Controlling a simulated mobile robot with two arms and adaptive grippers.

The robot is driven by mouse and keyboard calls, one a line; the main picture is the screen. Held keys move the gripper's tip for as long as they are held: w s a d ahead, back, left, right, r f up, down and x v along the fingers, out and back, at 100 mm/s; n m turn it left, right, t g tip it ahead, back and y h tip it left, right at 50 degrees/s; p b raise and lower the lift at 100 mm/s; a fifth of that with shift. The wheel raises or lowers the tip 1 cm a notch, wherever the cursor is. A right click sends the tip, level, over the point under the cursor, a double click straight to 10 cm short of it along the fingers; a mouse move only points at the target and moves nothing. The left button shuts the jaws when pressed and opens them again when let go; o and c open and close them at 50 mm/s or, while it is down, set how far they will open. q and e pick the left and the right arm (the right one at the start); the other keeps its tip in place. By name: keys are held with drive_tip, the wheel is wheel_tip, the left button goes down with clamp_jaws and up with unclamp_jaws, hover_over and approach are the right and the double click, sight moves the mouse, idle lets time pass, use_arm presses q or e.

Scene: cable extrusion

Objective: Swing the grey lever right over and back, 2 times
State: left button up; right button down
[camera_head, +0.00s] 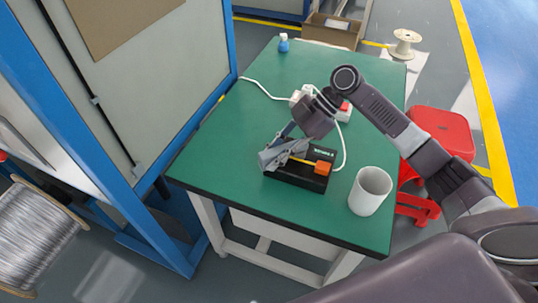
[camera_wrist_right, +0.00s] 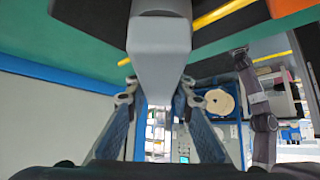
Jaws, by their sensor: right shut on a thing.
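The black device (camera_head: 296,177) with an orange block (camera_head: 324,168) and a thin yellow strip sits near the front of the green table (camera_head: 232,158). Its grey lever (camera_head: 276,157) is at the left end of the device. My right gripper (camera_head: 284,144) reaches down to the lever from above and is shut on it. In the right wrist view the grey lever (camera_wrist_right: 158,48) fills the space between the two fingers, its narrow end pointing toward the palm. The gripper partly hides the lever's base in the head view. My left gripper is not in view.
A white cup (camera_head: 370,191) stands right of the device, near the table's front edge. A white power strip (camera_head: 305,96) with a cable lies behind, partly under my right arm. The table's left side is clear.

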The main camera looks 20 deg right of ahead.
drive_tip(key=shift+s+f, duration=0.35)
drive_tip(key=c, duration=2.1)
unclamp_jaws()
drive_tip(key=o, duration=0.5)
drive_tip(key=shift+r, duration=0.2)
drive_tip(key=shift+w, duration=0.1)
drive_tip(key=shift+d+r, duration=0.15)
drive_tip(key=shift+r, duration=0.05)
drive_tip(key=v, duration=1.1)
drive_tip(key=shift+d+r, duration=0.2)
